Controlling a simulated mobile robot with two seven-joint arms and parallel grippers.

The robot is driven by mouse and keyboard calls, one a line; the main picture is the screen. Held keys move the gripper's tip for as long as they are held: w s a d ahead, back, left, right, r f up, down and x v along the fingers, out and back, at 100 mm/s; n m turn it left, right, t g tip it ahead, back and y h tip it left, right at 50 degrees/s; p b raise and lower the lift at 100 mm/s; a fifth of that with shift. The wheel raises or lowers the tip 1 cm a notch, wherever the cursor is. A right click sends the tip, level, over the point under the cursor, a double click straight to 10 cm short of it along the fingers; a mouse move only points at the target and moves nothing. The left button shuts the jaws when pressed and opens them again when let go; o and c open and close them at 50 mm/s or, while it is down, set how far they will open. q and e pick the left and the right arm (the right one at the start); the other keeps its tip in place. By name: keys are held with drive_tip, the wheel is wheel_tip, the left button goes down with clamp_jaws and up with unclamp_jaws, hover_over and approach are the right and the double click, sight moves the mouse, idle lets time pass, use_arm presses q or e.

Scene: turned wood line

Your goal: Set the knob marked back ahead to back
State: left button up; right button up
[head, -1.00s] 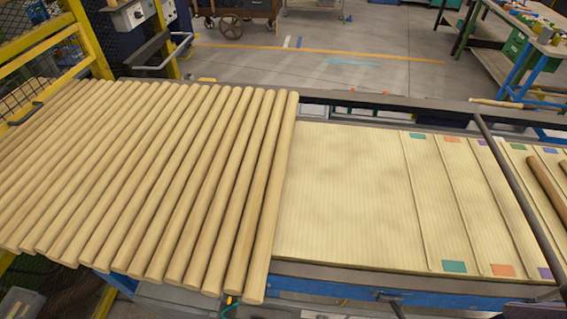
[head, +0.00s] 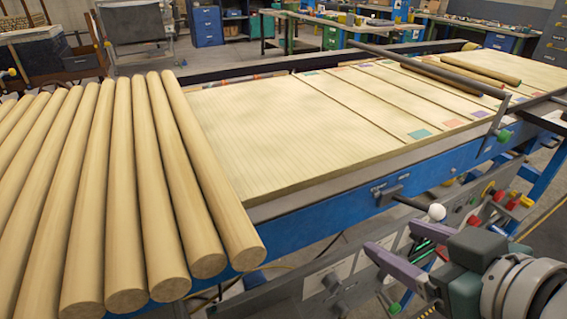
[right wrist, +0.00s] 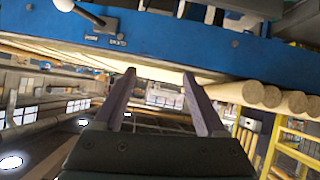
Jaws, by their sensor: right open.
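My right gripper (head: 390,235) is open and empty at the lower right of the head view, its two purple fingers spread and pointing left. Its fingers also show in the right wrist view (right wrist: 158,75), below the blue beam. A grey control panel (head: 268,306) runs beneath the table's front edge, partly behind the gripper. A dark knob (head: 332,282) sits on a pale plate there, left of the fingers and apart from them. Its marking is too small to read, so I cannot tell whether it is the back ahead knob or how it is set. My left gripper is not in view.
A lever with a white ball (head: 437,212) juts from the blue beam (head: 300,232) above the gripper; its ball shows in the right wrist view (right wrist: 64,5). Red buttons (head: 513,200) stand farther right. Wooden rods (head: 140,190) overhang the front edge at left.

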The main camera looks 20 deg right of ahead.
wheel_tip(320, 180, down, 17)
drive_tip(key=d+t+b, duration=0.1)
drive_tip(key=t+b, duration=0.2)
drive_tip(key=b, duration=1.2)
drive_tip(key=n+t+y+b, duration=0.2)
drive_tip(key=t+b, duration=0.1)
drive_tip(key=b, duration=0.9)
approach(338, 289)
drive_tip(key=w, duration=0.3)
drive_tip(key=w+b, duration=0.1)
drive_tip(key=w, duration=0.6)
drive_tip(key=shift+a+b, duration=0.4)
drive_tip(key=c, duration=0.8)
clamp_jaws()
